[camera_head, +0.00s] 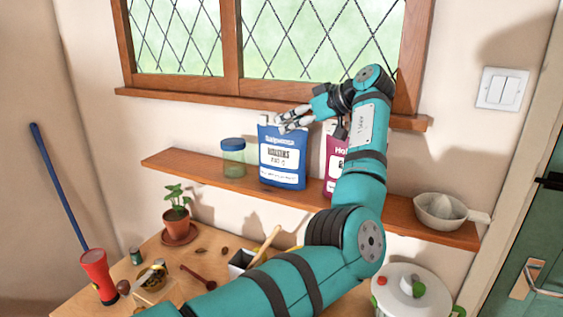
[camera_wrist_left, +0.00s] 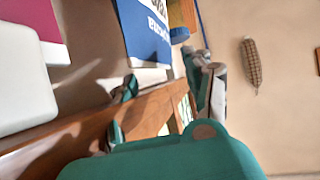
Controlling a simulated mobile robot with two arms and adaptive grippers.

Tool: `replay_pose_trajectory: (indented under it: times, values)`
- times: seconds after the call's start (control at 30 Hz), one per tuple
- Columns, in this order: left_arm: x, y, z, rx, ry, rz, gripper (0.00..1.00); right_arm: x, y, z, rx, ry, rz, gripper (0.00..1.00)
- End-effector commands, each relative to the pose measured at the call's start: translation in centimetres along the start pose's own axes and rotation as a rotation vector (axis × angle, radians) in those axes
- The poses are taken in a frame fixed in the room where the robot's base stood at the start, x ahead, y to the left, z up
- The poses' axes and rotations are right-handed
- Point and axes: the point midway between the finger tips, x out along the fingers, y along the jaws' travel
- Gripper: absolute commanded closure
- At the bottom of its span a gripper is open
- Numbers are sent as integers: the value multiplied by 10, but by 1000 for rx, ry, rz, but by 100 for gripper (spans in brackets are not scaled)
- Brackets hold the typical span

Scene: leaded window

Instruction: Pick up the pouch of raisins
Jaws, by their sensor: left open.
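In the left wrist view the blue pouch (camera_wrist_left: 146,32) appears at the top, partly cut off by the frame. My left gripper (camera_head: 287,122) is open at the pouch's top edge, its pale fingertips overlapping the upper right of the pouch in the head view. In the left wrist view the fingers show on both sides below the pouch's edge; I cannot tell whether they touch it. My right gripper is not in view.
A maroon pouch (camera_head: 334,160) stands close right of the raisins, partly hidden by my arm. A blue-lidded jar (camera_head: 233,158) stands to the left. The window sill (camera_head: 200,99) runs above the shelf (camera_head: 200,168).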

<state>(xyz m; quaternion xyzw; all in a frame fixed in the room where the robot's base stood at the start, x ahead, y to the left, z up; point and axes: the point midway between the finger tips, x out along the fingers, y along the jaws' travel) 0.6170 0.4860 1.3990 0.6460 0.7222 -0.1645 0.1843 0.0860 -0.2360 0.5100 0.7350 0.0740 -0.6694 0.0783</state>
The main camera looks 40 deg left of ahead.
Motion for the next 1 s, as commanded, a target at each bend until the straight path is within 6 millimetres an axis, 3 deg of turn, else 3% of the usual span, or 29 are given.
replay_pose_trajectory:
  times: [0.1, 0.3, 0.57, 0.9, 1.0]
  values:
    - [17, -3, -2, 2, -2, -2, 48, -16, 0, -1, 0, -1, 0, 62]
    - [41, -3, 0, 1, 0, -1, 48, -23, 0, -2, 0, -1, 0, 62]
    - [43, -3, 2, 0, 0, 0, 48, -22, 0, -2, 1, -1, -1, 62]
    - [43, -3, 2, 1, 0, 1, 92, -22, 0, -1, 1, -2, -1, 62]
    - [43, -3, 2, 1, 0, 1, 100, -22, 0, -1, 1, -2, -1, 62]
